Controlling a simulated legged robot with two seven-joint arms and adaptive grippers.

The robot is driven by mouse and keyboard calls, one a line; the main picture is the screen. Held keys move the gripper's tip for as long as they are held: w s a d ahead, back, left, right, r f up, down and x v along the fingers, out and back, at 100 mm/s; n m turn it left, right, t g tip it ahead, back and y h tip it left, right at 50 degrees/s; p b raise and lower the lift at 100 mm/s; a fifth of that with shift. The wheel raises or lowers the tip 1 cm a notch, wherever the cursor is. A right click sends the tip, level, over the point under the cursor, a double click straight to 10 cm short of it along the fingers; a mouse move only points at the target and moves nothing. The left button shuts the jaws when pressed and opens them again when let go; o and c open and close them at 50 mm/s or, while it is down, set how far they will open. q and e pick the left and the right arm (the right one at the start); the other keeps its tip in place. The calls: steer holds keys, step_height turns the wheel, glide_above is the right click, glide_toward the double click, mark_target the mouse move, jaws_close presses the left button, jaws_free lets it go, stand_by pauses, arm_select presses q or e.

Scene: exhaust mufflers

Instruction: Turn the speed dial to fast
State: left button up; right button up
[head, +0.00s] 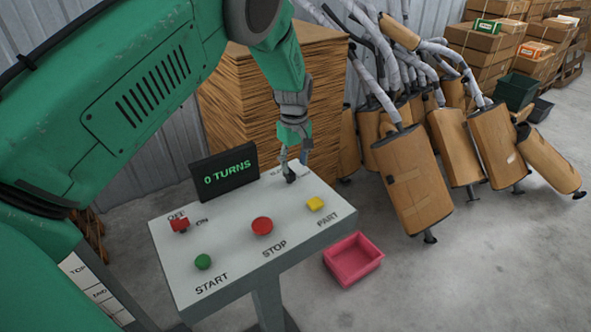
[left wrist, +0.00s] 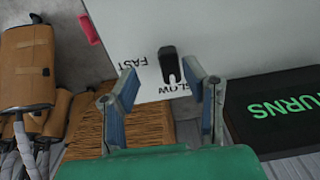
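The speed dial is a small black knob (head: 290,178) at the far right part of the white control panel (head: 230,225). In the left wrist view the dial (left wrist: 168,62) is elongated, with a pale mark at its end near the SLOW lettering (left wrist: 180,91). The FAST lettering (left wrist: 132,63) is to its left there, upside down. My left gripper (head: 292,158) is just above the dial, pointing down. In the left wrist view its two fingers (left wrist: 160,72) are apart, on either side of the dial; I cannot tell whether they touch it. My right gripper is not in view.
The panel has a red switch (head: 180,225), green button (head: 203,262), red button (head: 262,226) and yellow button (head: 315,204). A screen (head: 224,172) reads "0 TURNS". A pink bin (head: 353,260) is on the floor. Wrapped mufflers (head: 410,180) and stacked cardboard (head: 240,110) stand behind.

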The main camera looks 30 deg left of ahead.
mark_target(293, 172)
arm_select(q)
steer(key=f, duration=0.1)
steer(key=a+f, duration=0.2)
steer(key=shift+s+a+f, duration=0.15)
steer(key=shift+s+a, duration=0.05)
steer(key=shift+s, duration=0.05)
steer(key=shift+a+f, duration=0.25)
steer(key=shift+f, duration=0.15)
steer(key=shift+w+d+r, duration=0.15)
steer(key=shift+d, duration=0.4)
steer(key=shift+d+r, duration=0.25)
steer(key=shift+d, duration=0.4)
jaws_close()
steer(key=shift+a, duration=0.6)
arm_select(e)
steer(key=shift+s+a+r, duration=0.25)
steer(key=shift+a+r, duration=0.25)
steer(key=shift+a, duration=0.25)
arm_select(q)
steer(key=shift+d, duration=0.15)
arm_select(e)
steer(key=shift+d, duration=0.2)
